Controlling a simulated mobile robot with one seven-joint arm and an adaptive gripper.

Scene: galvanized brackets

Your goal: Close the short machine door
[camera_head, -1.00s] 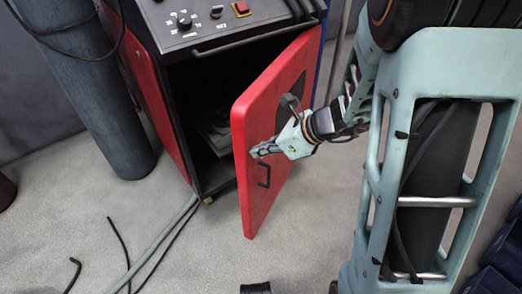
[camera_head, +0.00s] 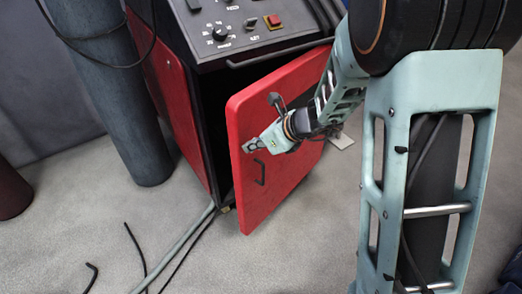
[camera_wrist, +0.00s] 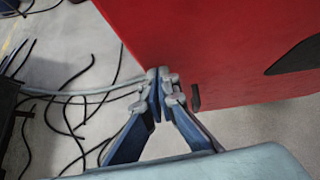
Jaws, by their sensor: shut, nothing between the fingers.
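The short machine door (camera_head: 285,160) is a red panel with a small black handle (camera_head: 259,172). It stands partly open, with a dark gap to the machine's inside at its left. My gripper (camera_head: 250,146) is shut and empty at the outer face of the door, near its free edge and just above the handle. In the wrist view the closed fingertips (camera_wrist: 158,75) lie over the corner of the red door (camera_wrist: 225,50). Whether they touch it I cannot tell. Most of the machine's inside is hidden behind the door.
The machine's control panel (camera_head: 240,30) with knobs and a red button is above the door. A dark grey cylinder (camera_head: 115,110) stands at the left. Cables (camera_head: 165,255) lie on the floor by the machine's front corner. The grey floor before the door is mostly clear.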

